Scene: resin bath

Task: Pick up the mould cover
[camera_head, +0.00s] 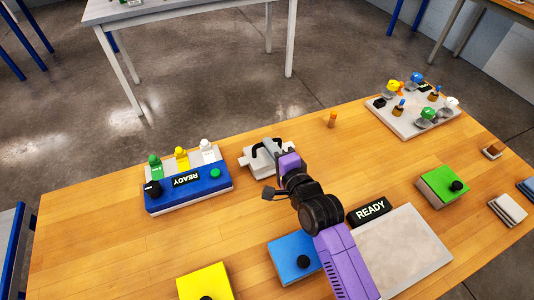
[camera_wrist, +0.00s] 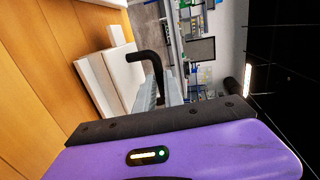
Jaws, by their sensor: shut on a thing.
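The mould cover (camera_head: 248,161) appears to be the pale grey-white block with a black bar handle, just left of my gripper at the middle of the wooden table in the head view. My gripper (camera_head: 271,152) is over it and shut on the black handle. In the wrist view, the black bent handle (camera_wrist: 148,55) runs to my grey fingers (camera_wrist: 163,88), and the pale cover (camera_wrist: 124,76) shows beyond them. My wrist hides part of the cover in the head view. I cannot tell whether the cover is clear of what lies beneath it.
A blue station (camera_head: 190,195) with a READY sign and three coloured bottles stands left. Blue (camera_head: 288,252), yellow (camera_head: 205,279) and green (camera_head: 440,183) knobbed blocks and a grey plate (camera_head: 418,250) lie nearer. A small orange peg (camera_head: 332,119) and a tray (camera_head: 400,121) of bottles are to the right.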

